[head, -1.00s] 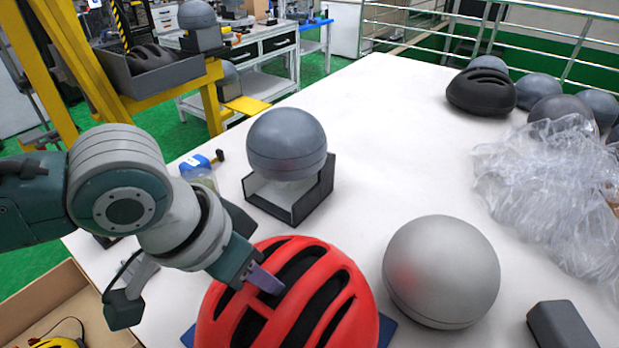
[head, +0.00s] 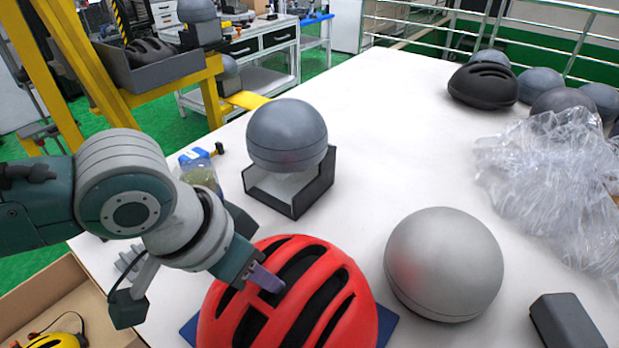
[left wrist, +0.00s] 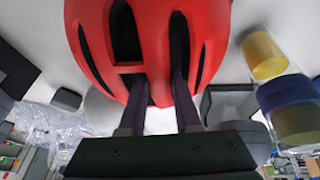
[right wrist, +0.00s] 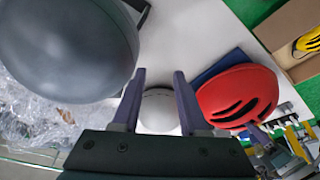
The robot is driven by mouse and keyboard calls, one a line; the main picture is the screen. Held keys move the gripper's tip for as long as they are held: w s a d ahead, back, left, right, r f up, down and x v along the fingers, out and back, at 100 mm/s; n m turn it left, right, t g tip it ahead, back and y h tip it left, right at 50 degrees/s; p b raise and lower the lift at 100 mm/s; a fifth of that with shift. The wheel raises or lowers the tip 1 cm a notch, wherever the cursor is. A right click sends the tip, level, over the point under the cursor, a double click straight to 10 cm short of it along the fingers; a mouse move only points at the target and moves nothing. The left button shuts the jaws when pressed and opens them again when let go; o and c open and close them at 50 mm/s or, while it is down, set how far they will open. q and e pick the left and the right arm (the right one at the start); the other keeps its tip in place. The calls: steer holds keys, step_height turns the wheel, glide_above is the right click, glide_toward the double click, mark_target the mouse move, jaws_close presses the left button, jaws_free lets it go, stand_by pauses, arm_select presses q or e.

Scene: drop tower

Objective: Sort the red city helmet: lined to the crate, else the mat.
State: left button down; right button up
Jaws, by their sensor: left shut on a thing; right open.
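The red city helmet (head: 330,322) sits in the near middle of the table with its vented shell up. Its inside faces down and is hidden, so I cannot tell whether it is lined. My left gripper (head: 266,279) is shut on a rib of the shell between two vents. In the left wrist view its fingers (left wrist: 157,95) straddle a rib of the red shell (left wrist: 155,30). A blue mat (head: 389,322) shows at the helmet's edge. My right gripper (right wrist: 157,85) is open and empty in the right wrist view, with the red helmet (right wrist: 238,95) to its right.
A smooth grey dome (head: 443,262) stands just right of the helmet. A grey headform (head: 287,132) rests on a black-walled stand behind it. A cardboard box (head: 92,300) with a yellow helmet is at lower left. Clear plastic wrap (head: 550,180) lies right. The table's middle is clear.

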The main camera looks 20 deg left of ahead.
arm_select(q)
steer(key=shift+f, duration=0.2)
steer(key=c, duration=0.5)
jaws_free()
steer(key=c, duration=0.3)
steer(key=shift+c, duration=0.2)
steer(key=shift+r+p, duration=4.05)
steer(key=shift+p, duration=0.35)
